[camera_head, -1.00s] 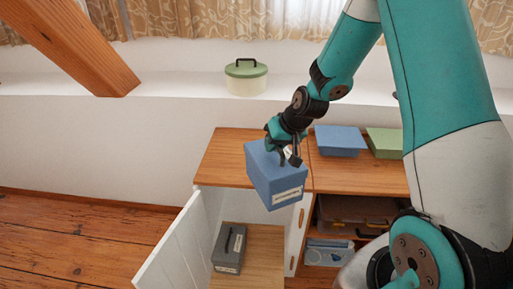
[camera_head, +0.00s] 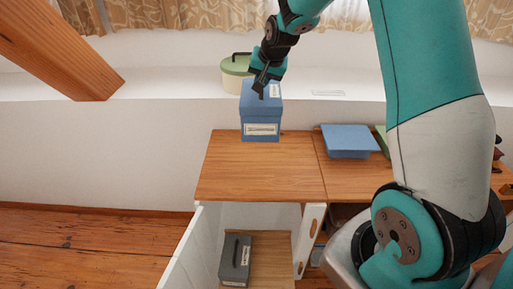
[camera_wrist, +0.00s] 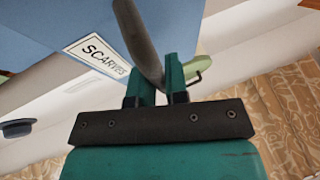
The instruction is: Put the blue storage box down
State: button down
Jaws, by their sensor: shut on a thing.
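The blue storage box (camera_head: 261,113) hangs from my gripper (camera_head: 262,88) in the head view, upright, with a pale label on its front. It appears above the back of the wooden cabinet top (camera_head: 258,175), in front of the white ledge; whether it touches anything is hard to tell. In the wrist view the box (camera_wrist: 40,30) fills the upper left, with a label reading "SCARVES". There my gripper (camera_wrist: 155,85) is shut on the box's dark curved handle (camera_wrist: 138,40).
A pale pot with a green lid (camera_head: 236,72) stands on the ledge, partly behind the box. A blue lid or flat box (camera_head: 349,141) lies on the cabinet's right part. A grey box (camera_head: 235,260) sits inside the open cabinet. A timber brace (camera_head: 60,45) slants at upper left. The left cabinet top is clear.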

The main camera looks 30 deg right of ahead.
notch_tip(320, 180, down, 19)
jog(key=p, duration=0.4)
jog(key=shift+d, duration=0.15)
jog(key=shift+f, duration=0.15)
jog(key=shift+f, duration=0.2)
jog(key=c, duration=1.1)
grip_release()
jog(key=shift+s, duration=0.1)
jog(key=shift+r, duration=0.15)
